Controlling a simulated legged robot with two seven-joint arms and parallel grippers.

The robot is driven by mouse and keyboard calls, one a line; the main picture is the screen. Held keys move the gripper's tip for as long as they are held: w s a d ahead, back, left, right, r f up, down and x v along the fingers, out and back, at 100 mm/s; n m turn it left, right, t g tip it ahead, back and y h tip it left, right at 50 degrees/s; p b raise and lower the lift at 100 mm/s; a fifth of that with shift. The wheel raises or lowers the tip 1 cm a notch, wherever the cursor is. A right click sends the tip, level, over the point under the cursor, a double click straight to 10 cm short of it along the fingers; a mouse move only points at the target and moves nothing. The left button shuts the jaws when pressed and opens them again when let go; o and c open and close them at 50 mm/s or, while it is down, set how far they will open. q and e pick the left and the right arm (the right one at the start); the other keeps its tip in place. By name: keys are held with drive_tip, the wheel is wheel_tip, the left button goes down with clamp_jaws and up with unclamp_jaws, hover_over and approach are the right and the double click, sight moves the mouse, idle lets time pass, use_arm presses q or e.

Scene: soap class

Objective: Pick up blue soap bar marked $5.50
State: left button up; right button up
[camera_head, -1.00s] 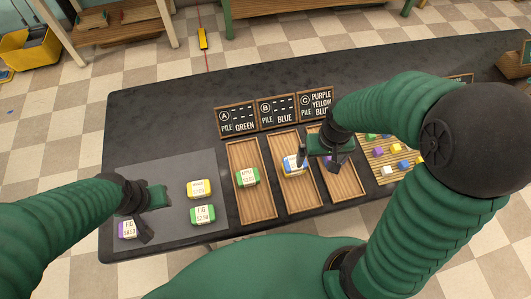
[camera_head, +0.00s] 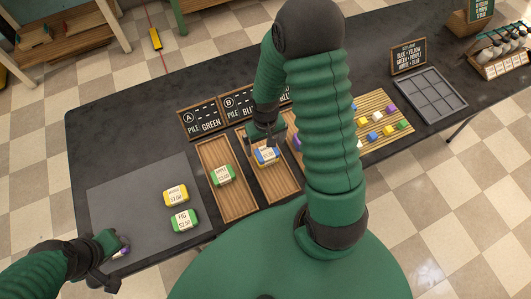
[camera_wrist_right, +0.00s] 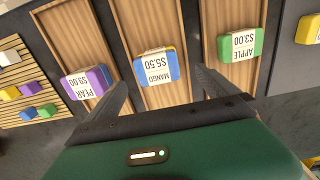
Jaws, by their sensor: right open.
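The blue soap bar (camera_head: 266,155), with a white MANGO $5.50 label, lies in the middle wooden tray by the B sign. In the right wrist view it (camera_wrist_right: 168,67) lies ahead of and between the two fingers. My right gripper (camera_head: 265,138) is open and empty at the far side of the bar; contact cannot be judged. It also shows in the right wrist view (camera_wrist_right: 165,88) with its fingers spread. My left gripper (camera_head: 110,258) is at the lower left beside a purple bar (camera_head: 122,250); its fingers are unclear.
A green bar (camera_head: 222,175) marked $3.00 lies in the left tray. A purple bar (camera_wrist_right: 84,82) marked $9.00 lies in the other neighbouring tray. A yellow bar (camera_head: 175,195) and a green FIG bar (camera_head: 184,221) lie on the grey mat (camera_head: 130,205). Coloured cubes sit on a slatted board (camera_head: 385,105).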

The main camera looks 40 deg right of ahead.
sight(267, 151)
drive_tip(key=f, duration=0.5)
drive_tip(key=shift+s+d+f, duration=0.1)
drive_tip(key=shift+s+d, duration=0.1)
drive_tip(key=shift+d, duration=0.15)
drive_tip(key=shift+w+f, duration=0.1)
drive_tip(key=shift+f, duration=0.05)
drive_tip(key=shift+a, duration=0.15)
drive_tip(key=shift+c, duration=1.3)
drive_tip(key=c, duration=1.3)
drive_tip(key=shift+r, duration=0.2)
